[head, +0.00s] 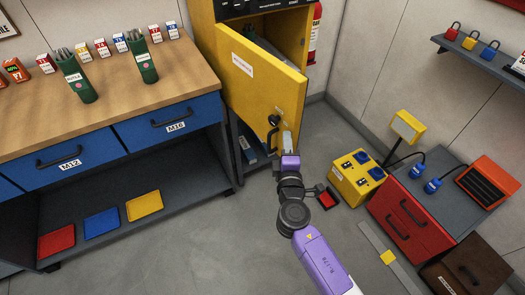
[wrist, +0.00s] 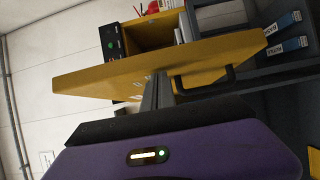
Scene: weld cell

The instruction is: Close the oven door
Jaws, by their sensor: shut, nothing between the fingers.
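The oven door (head: 258,88) is a yellow panel with a white label and a black handle (head: 272,130) near its lower right. It stands partly open in front of the yellow oven cabinet (head: 205,35), with a gap into the interior on its right. In the wrist view the door (wrist: 150,70) spans the upper middle, its handle (wrist: 212,84) to the right. My gripper (head: 287,150) is shut and empty at the door's lower right, close to the handle. In the wrist view the gripper (wrist: 158,85) reaches the door's face; whether it touches cannot be told.
A workbench (head: 150,75) with blue drawers stands left of the oven. A yellow socket box (head: 357,178) and a red drawer cabinet (head: 410,215) stand on the right. Floor at lower left is clear.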

